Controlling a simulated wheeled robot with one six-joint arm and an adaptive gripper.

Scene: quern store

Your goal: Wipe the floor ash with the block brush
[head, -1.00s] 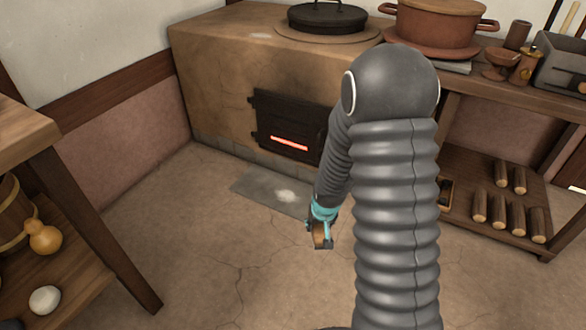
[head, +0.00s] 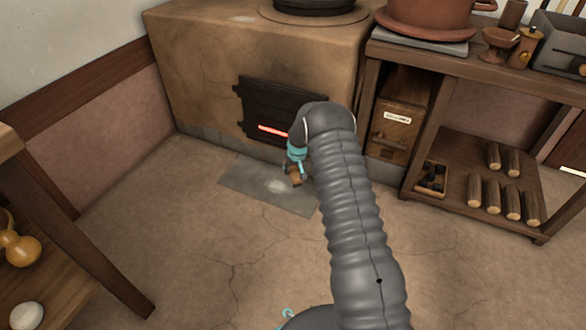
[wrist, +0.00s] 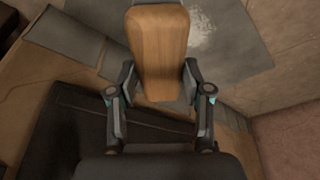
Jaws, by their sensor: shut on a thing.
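My gripper (head: 295,172) is shut on the block brush, a brown wooden block (head: 295,180). In the wrist view the brush (wrist: 158,50) sits between the two fingers, wooden back showing; its bristles are hidden. The floor ash (head: 278,186) is a pale patch on the grey hearth slab (head: 245,184) in front of the stove. It also shows in the wrist view (wrist: 202,32), just right of the brush. In the head view the brush is close to the right of the ash; I cannot tell whether it touches the slab.
The clay stove (head: 195,80) with its dark fire door (head: 270,105) and glowing slot stands just behind the slab. A wooden shelf (head: 455,205) with logs is on the right. A wooden stand (head: 95,250) is at left. The floor (head: 190,250) between is clear.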

